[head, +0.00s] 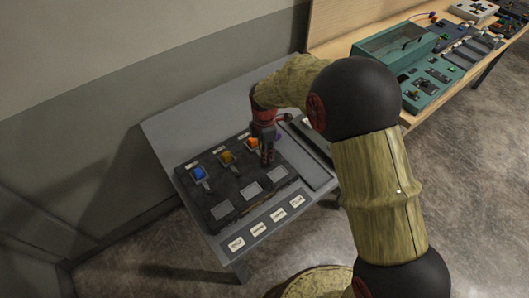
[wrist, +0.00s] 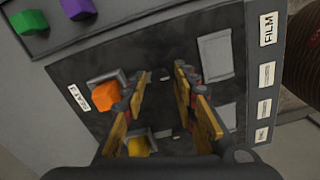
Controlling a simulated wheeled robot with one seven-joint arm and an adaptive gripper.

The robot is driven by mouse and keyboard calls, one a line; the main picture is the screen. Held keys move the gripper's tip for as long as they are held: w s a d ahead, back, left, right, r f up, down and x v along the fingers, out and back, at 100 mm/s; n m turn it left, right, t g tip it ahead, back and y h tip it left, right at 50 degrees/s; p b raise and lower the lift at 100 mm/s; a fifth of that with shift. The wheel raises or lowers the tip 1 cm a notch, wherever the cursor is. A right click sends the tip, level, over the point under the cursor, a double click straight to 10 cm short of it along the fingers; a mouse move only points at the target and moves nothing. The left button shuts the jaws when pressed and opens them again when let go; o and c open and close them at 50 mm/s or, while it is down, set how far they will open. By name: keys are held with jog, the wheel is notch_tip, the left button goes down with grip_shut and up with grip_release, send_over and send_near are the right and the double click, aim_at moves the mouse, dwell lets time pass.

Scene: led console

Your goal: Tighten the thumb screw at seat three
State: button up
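The dark panel (head: 228,205) lies on the grey sloped console. In the wrist view, a tag reading SEAT 3 (wrist: 77,97) is beside an orange block (wrist: 105,94) in a grey holder. The orange block also shows in the head view (head: 252,142), just left of my gripper (head: 267,158). My gripper (wrist: 160,75) points down over the panel, its fingers apart with nothing held between them. A small light-and-dark piece (wrist: 165,76) shows between the fingertips; I cannot tell whether it is the thumb screw. My fingers hide part of the panel.
A yellow block (head: 227,157) and a blue block (head: 198,173) sit in holders left of the orange one. Grey blank plates (head: 222,210) line the panel's near side. Green (wrist: 30,21) and purple (wrist: 78,8) blocks lie outside the panel. A teal case (head: 395,45) stands on the bench behind.

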jog(key=c, duration=0.6)
grip_shut()
